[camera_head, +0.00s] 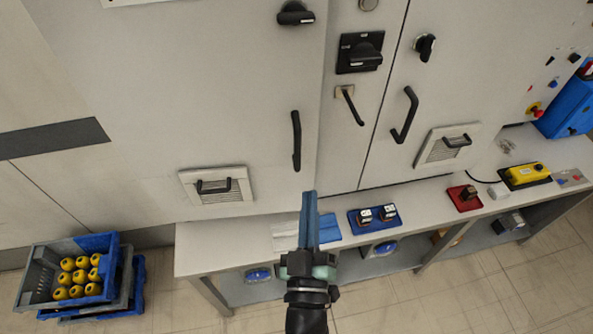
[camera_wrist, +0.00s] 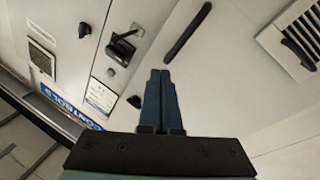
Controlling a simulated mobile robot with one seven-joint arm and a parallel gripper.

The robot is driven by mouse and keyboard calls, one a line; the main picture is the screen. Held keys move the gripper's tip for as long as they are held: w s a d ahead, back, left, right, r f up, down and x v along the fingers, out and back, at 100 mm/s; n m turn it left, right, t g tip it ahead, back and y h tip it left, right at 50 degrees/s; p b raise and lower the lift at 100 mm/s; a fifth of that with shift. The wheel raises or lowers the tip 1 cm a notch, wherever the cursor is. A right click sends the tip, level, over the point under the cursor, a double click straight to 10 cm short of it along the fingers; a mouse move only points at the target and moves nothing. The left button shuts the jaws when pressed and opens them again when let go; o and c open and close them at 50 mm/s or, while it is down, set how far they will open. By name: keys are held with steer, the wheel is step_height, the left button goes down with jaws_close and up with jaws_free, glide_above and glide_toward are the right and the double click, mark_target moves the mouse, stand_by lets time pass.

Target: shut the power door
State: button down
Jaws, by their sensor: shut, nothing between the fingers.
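Two large pale grey cabinet doors fill the head view, and no label there tells which is the power door. The left door (camera_head: 230,100) has a black bar handle (camera_head: 296,140), a knob near its top and a low vent. The right door (camera_head: 440,90) has its own black handle (camera_head: 405,114). Whether either stands ajar is not clear. My gripper (camera_head: 309,194) is shut and empty, just below the left door's handle in the picture. In the wrist view its blue fingers (camera_wrist: 160,75) are together, below a black bar handle (camera_wrist: 188,33); contact with a door cannot be told.
A narrow panel between the doors carries a black rotary switch (camera_head: 360,52). A low bench (camera_head: 230,235) runs below, holding a blue tray (camera_head: 372,227), a red tray (camera_head: 465,205) and a yellow control box (camera_head: 527,174). Stacked crates (camera_head: 35,275) stand on the floor at left.

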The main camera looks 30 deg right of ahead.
mark_target(299, 157)
steer(key=s+a+f+m+g, duration=0.2)
steer(key=a+f+m, duration=0.1)
steer(key=a+m, duration=0.25)
steer(key=shift+y, duration=0.3)
steer(key=x, duration=1.4)
steer(key=shift+d+f, duration=0.3)
steer(key=shift+d, duration=0.2)
steer(key=shift+w+d, duration=0.1)
steer(key=x, duration=0.3)
steer(key=shift+w+d, duration=0.15)
steer(key=shift+w, duration=0.1)
steer(key=shift+r, duration=0.4)
steer(key=shift+s, duration=0.15)
